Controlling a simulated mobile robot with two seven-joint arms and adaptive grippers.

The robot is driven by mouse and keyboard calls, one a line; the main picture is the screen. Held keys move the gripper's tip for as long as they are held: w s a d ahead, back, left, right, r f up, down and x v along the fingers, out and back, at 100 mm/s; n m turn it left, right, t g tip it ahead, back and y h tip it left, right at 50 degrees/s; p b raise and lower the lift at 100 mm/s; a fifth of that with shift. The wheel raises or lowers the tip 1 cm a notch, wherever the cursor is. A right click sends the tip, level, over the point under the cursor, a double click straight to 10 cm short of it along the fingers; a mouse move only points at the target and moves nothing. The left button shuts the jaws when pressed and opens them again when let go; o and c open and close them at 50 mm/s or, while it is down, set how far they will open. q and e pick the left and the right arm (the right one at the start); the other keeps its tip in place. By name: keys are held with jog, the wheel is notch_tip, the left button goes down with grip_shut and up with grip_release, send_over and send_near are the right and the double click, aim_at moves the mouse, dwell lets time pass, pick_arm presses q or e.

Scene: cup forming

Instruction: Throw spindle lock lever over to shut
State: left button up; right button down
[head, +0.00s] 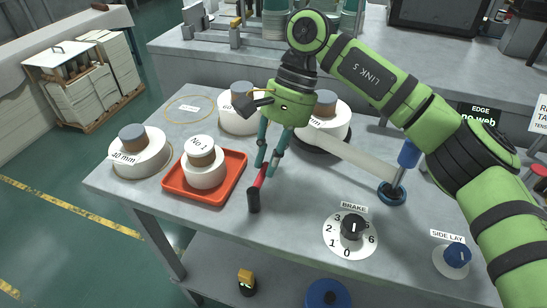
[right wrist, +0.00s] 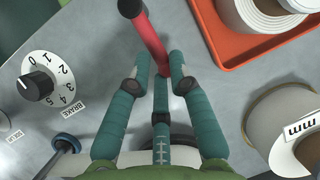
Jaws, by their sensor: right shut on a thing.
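The lever (head: 259,180) is a red bar with a black cylindrical end, standing near the front edge of the grey table, right of the orange tray. In the right wrist view the red bar (right wrist: 153,38) runs down from its black end to between my fingertips. My right gripper (head: 267,168), with teal fingers, is shut on the red bar from above. In the right wrist view my right gripper (right wrist: 160,70) has its fingers around the bar, which hide its lower part. My left gripper is not in view.
An orange tray (head: 169,186) holds a roll marked No 1 (head: 204,178). More white rolls (head: 139,157) stand left and behind. A brake dial (head: 351,232) and side lay knob (head: 457,255) sit at the front.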

jog(key=shift+a, duration=0.2)
jog(key=c, duration=1.4)
grip_release()
jog(key=shift+c, duration=0.2)
jog(key=shift+o, duration=0.9)
jog(key=shift+a, duration=0.15)
jog(key=v, duration=1.2)
